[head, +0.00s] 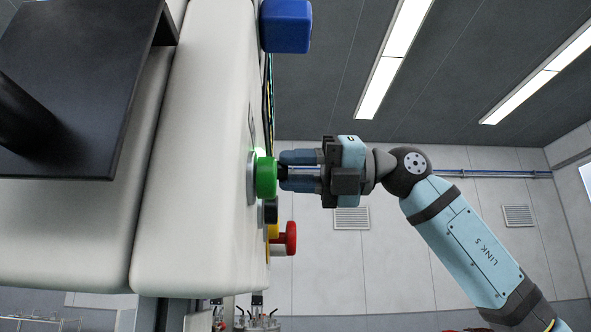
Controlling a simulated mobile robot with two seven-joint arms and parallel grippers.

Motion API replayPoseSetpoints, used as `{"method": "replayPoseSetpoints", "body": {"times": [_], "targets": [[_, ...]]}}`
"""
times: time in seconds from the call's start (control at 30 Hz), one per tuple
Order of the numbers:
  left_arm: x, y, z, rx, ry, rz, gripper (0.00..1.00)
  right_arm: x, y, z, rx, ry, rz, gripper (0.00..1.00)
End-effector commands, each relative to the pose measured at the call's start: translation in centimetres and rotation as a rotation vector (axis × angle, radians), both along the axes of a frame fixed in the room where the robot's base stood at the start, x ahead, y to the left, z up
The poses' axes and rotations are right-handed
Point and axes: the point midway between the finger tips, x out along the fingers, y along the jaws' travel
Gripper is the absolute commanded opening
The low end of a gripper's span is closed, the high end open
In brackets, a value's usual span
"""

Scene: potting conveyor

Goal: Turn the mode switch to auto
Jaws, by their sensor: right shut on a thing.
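The pale control panel (195,160) shows nearly edge-on in the head view, with its controls sticking out to the right. A green button (265,177) stands out in front. Just beyond it, a small dark knob (283,172), which looks like the mode switch, shows between the fingertips of my right gripper (286,172). My right gripper is shut on this knob and points left at the panel. The green button partly hides the knob, so its setting cannot be read. My left gripper is not in view.
Below the green button are a black control (271,211) and a red mushroom button (287,238) on a yellow base. A blue box (286,26) juts from the panel's top. A black plate (90,80) stands at the left. The space right of the panel is open around my arm.

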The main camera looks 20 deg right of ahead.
Motion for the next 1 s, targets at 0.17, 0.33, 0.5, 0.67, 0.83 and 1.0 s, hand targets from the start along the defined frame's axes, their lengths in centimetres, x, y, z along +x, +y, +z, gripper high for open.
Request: {"method": "replayPoseSetpoints", "body": {"times": [0.17, 0.33, 0.5, 0.67, 0.83, 1.0], "targets": [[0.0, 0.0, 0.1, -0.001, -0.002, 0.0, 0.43, 0.0, -0.1, 0.2, 0.005, -0.003, -0.002, 0.04], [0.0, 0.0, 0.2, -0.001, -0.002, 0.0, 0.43, 0.0, -0.1, 0.2, 0.004, -0.002, -0.001, 0.53], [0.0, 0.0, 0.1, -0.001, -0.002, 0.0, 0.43, 0.0, -0.1, 0.1, 0.002, -0.002, -0.001, 0.53], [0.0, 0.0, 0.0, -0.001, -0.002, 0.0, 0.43, -0.1, -0.5, 0.0, 0.002, -0.002, -0.001, 0.53], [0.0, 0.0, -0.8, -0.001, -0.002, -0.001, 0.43, -0.7, -2.8, -0.2, 0.003, -0.002, -0.004, 0.53], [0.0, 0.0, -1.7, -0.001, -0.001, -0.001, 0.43, -1.8, -6.7, -0.2, 0.004, -0.002, -0.005, 0.53]]}}
